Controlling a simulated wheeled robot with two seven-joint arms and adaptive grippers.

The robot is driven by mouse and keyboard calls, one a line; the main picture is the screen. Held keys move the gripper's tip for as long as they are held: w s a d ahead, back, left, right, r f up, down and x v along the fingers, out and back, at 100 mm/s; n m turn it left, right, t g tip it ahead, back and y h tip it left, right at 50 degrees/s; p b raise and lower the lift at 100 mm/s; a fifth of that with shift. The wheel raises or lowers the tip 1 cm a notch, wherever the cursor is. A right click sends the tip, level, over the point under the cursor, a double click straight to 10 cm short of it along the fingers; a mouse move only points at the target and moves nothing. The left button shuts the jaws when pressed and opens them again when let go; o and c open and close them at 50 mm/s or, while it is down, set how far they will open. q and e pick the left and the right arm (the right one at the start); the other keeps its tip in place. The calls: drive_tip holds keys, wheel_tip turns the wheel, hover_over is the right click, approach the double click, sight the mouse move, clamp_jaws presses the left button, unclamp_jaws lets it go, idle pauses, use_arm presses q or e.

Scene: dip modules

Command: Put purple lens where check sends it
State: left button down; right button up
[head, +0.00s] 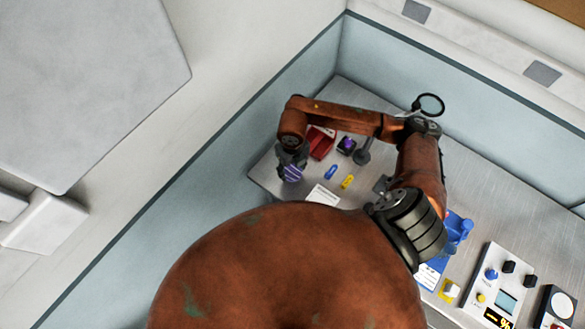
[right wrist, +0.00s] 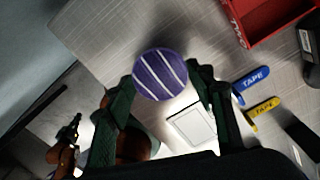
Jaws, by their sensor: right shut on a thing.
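The purple lens is a round purple piece with white stripes. In the head view the purple lens (head: 292,172) is at the far left end of the bench, held in my right gripper (head: 290,165). In the right wrist view the lens (right wrist: 160,74) sits between the fingertips of my right gripper (right wrist: 162,86), which is shut on it. The bench surface shows beyond it. No reading of a check can be made out. My left gripper is not seen in the head view.
A red bin (head: 321,142), a black block with a purple top (head: 346,145), blue tape (head: 330,172), yellow tape (head: 347,182) and a white card (head: 322,195) are near the gripper. A magnifier (head: 430,104) stands behind my forearm. A panel with a display (head: 500,290) is at lower right.

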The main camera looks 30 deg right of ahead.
sight(292, 172)
drive_tip(key=o, duration=1)
drive_tip(key=shift+r, duration=0.25)
wheel_tip(292, 172, up, 12)
drive_tip(key=shift+f+b, duration=0.15)
drive_tip(key=shift+b, duration=0.45)
drive_tip(key=shift+a, duration=0.1)
